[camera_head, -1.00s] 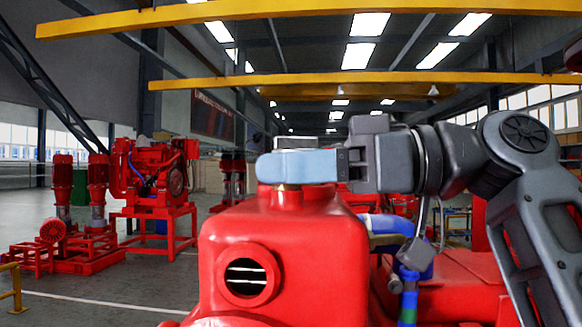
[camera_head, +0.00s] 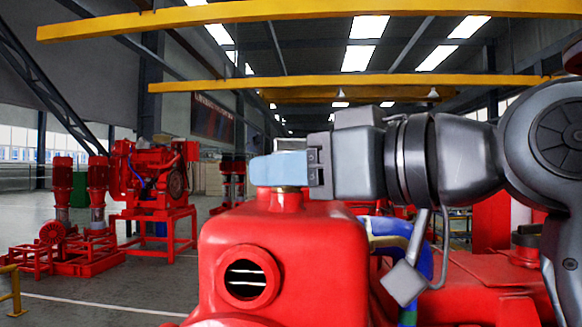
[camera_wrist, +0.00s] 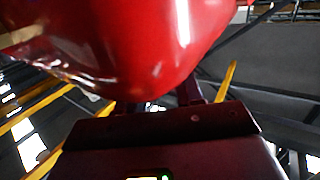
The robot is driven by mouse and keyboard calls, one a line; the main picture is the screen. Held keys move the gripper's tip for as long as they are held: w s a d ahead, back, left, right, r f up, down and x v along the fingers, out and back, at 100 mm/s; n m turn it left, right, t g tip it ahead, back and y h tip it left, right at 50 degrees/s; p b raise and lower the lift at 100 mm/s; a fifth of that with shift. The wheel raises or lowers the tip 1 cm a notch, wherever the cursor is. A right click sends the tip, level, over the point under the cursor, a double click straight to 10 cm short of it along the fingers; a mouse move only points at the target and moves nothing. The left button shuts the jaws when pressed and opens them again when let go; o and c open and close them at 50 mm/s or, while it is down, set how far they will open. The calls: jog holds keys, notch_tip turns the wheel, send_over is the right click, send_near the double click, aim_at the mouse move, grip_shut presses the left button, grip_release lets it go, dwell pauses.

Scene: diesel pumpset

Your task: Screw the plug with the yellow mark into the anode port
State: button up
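My gripper (camera_head: 278,168) has light-blue fingers pointing left, seen from the side in the head view. It is just above a short red neck (camera_head: 285,202) on top of the red tank (camera_head: 320,265). The gap between the fingers does not show, so I cannot tell whether it is open or shut. The tank's front has a round flanged opening (camera_head: 246,279) with bright stripes inside; I cannot tell which opening is the anode port. In the wrist view a red rounded surface (camera_wrist: 130,45) is very close to the camera.
A blue pipe (camera_head: 390,228) runs beside the tank on the right, under my arm. Other red pump machinery (camera_head: 155,180) stands farther back on the left. Yellow beams (camera_head: 330,85) cross overhead. Open floor lies to the left.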

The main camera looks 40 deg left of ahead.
jog(key=shift+o, duration=1.4)
jog(key=n+g, duration=0.2)
jog(key=g, duration=0.1)
jog(key=shift+w, duration=0.1)
jog(key=n+g, duration=0.1)
jog(key=g, duration=0.1)
jog(key=n+g+h, duration=0.1)
jog(key=n+g, duration=0.1)
jog(key=shift+g+h, duration=0.3)
jog(key=shift+g, duration=0.1)
jog(key=shift+n+g+h, duration=0.3)
jog(key=shift+n+g, duration=0.2)
grip_shut()
